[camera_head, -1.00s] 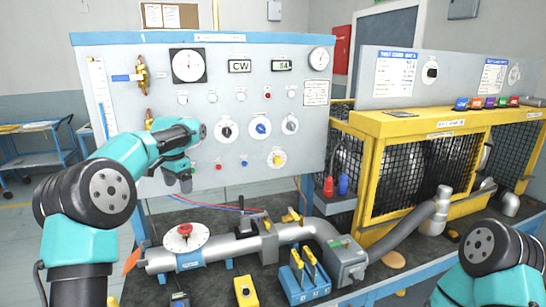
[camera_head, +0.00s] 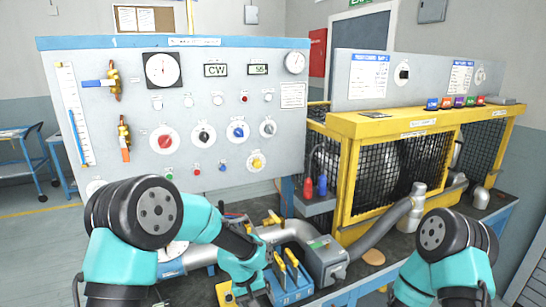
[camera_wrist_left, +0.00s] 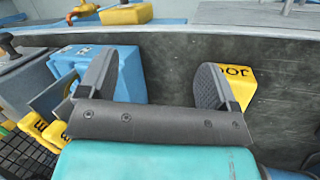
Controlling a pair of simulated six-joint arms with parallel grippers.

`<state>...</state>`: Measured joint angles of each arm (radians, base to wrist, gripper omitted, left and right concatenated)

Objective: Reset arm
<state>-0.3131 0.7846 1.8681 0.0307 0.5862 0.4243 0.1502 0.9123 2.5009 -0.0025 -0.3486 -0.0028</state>
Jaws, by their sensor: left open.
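My left gripper (camera_wrist_left: 157,75) is open and empty in the left wrist view, its two dark fingers spread wide. In the head view my left arm (camera_head: 205,222) reaches down over the bench front, beside the blue tool holder (camera_head: 290,284); the fingertips are hard to make out there. A yellow lettered block (camera_wrist_left: 240,90) shows just behind the right finger in the wrist view, and a blue block (camera_wrist_left: 130,75) shows behind the left finger. My right arm (camera_head: 445,240) shows only in part at the lower right; its gripper is out of view.
The grey control panel (camera_head: 95,195) with dials and knobs stands behind. The yellow mesh cage (camera_head: 345,125) is at the right. The grey pipe (camera_head: 200,257) and control box (camera_head: 322,262) lie on the bench. A dark bench strip between the blocks is clear.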

